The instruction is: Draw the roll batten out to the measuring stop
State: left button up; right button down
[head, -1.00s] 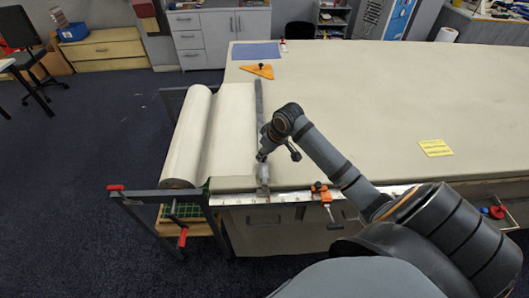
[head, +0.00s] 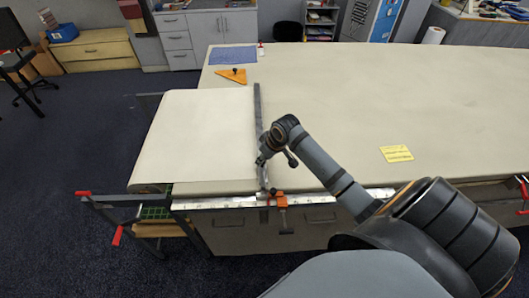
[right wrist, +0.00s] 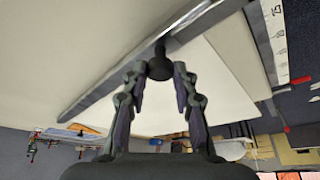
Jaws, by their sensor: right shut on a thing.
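The grey batten (head: 257,110) lies across the table along the front edge of the pale cloth (head: 205,135). The cloth spreads flat to the left of it. My right gripper (head: 264,178) is at the batten's near end. In the right wrist view its fingers (right wrist: 160,80) are shut on the batten's dark round knob (right wrist: 160,66), and the bar (right wrist: 115,88) runs off to the lower left. The orange measuring stop (head: 281,200) is clamped on the ruler edge (head: 225,202), right beside the batten's near end. I cannot tell whether they touch. My left gripper is out of view.
A red-handled roll stand (head: 150,215) is at the table's left end. An orange triangle (head: 233,75) and a blue mat (head: 232,55) lie at the far left corner. A yellow note (head: 396,153) lies on the right.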

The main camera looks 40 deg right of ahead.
jog(key=c, duration=1.2)
grip_release()
jog(key=shift+d+f, duration=0.1)
jog(key=shift+d, duration=0.05)
jog(key=shift+o, duration=0.6)
jog(key=shift+s+r, duration=0.1)
jog(key=shift+r, duration=0.3)
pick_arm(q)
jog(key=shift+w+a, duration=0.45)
pick_arm(e)
jog(key=v, duration=1.1)
jog(key=shift+s+r, duration=0.1)
jog(key=shift+s, duration=0.05)
